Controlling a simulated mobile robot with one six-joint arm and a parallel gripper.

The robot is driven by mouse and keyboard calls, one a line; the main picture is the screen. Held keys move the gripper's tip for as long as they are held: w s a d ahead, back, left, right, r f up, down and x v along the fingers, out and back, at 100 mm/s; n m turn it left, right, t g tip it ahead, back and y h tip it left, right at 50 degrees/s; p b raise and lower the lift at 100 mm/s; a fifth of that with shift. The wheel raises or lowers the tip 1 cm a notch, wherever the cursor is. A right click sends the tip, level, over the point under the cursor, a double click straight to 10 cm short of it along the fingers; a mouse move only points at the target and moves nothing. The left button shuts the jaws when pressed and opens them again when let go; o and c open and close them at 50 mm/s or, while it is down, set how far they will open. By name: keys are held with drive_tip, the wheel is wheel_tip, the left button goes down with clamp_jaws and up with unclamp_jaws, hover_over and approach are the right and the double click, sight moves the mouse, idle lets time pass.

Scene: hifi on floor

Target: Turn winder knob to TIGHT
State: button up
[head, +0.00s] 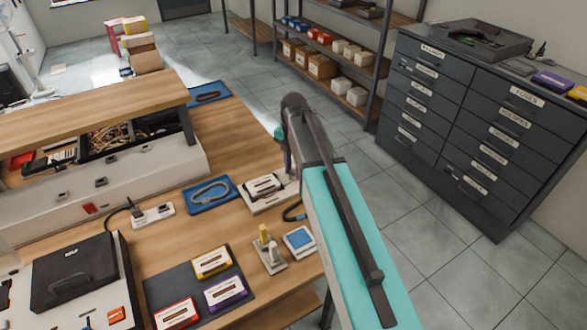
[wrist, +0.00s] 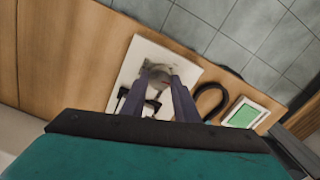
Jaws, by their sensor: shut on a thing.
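The winder is a pale flat unit (head: 262,196) with a cassette-like dark-edged part on top, at the table's right edge in the head view. In the wrist view its white plate (wrist: 130,68) lies under my gripper (wrist: 160,82). The two purple-grey fingers are closed on a round grey knob (wrist: 158,74) on that plate. Fingers partly hide the knob, and no TIGHT mark is readable, so I cannot tell its setting. In the head view my arm hides the fingertips.
A dark cable loop (wrist: 210,100) and a small framed pad (wrist: 246,114) lie beside the winder. A blue tray (head: 212,194), a stand with a yellow piece (head: 264,234) and several cassettes on a dark mat (head: 158,286) are nearby. A drawer cabinet (head: 470,125) stands at right.

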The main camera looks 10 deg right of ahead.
sight(294, 172)
drive_tip(key=m, duration=0.6)
drive_tip(key=shift+m, duration=0.4)
drive_tip(key=m, duration=0.6)
drive_tip(key=shift+w+p, duration=0.1)
drive_tip(key=shift+p, duration=0.3)
drive_tip(key=shift+m, duration=0.3)
drive_tip(key=o, duration=1.1)
drive_tip(key=shift+c, duration=0.2)
drive_tip(key=shift+r, duration=0.1)
wheel_tip(294, 172, up, 14)
drive_tip(key=b, duration=0.2)
drive_tip(key=shift+b, duration=0.4)
